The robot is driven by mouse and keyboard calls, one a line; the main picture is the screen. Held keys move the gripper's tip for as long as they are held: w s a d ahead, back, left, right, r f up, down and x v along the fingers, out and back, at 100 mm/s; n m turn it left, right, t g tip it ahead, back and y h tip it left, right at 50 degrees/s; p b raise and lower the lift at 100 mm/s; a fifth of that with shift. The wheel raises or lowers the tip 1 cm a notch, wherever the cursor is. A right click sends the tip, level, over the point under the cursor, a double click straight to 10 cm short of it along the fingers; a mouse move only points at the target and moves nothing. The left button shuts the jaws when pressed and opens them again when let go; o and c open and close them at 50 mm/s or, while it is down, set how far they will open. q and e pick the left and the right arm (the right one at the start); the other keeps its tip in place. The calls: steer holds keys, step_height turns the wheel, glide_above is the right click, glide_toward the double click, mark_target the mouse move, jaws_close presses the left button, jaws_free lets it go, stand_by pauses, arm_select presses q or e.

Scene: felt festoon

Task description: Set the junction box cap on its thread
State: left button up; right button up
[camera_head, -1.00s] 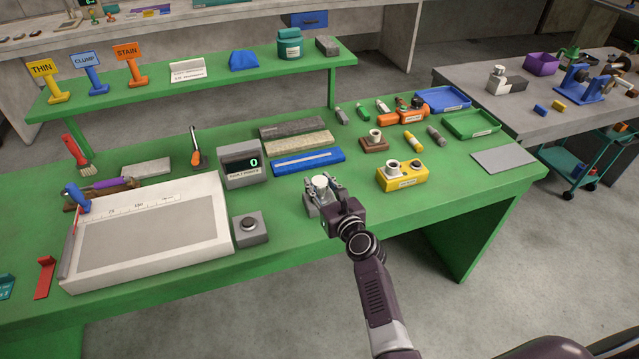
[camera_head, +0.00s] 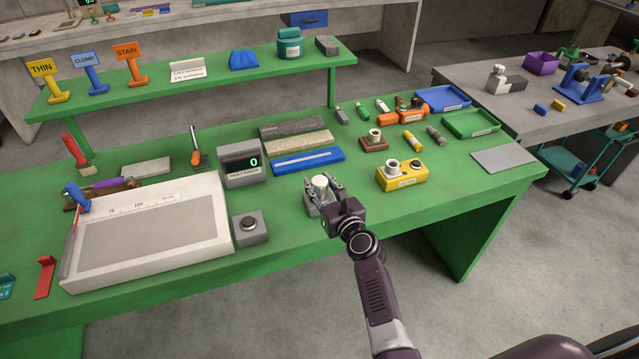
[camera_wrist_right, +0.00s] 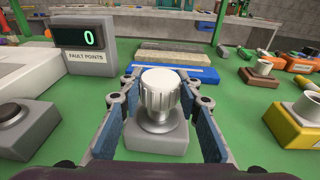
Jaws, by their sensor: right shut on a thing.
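The junction box cap (camera_wrist_right: 160,92) is white and ribbed, with a smooth round top. It also shows in the head view (camera_head: 320,182). My right gripper (camera_head: 322,187) is shut on it, with a blue-padded finger on each side in the wrist view. The grey junction box (camera_wrist_right: 157,142) stands on the green bench directly below the cap. The cap looks upright and over the box's round collar. The cap hides the thread, so I cannot tell whether it is seated. My left gripper is not in view.
A grey button box (camera_head: 250,230) and a fault points display (camera_head: 241,165) stand to the left. A blue bar (camera_head: 308,161) lies behind. A yellow box (camera_head: 403,177) with round fittings stands to the right. The bench's front edge is close, with bare green surface around.

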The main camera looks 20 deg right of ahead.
steer(key=shift+f+b, duration=1.15)
steer(key=shift+f, duration=0.25)
steer(key=shift+s, duration=0.1)
steer(key=o, duration=1.1)
steer(key=shift+f, duration=0.1)
steer(key=shift+o, duration=0.2)
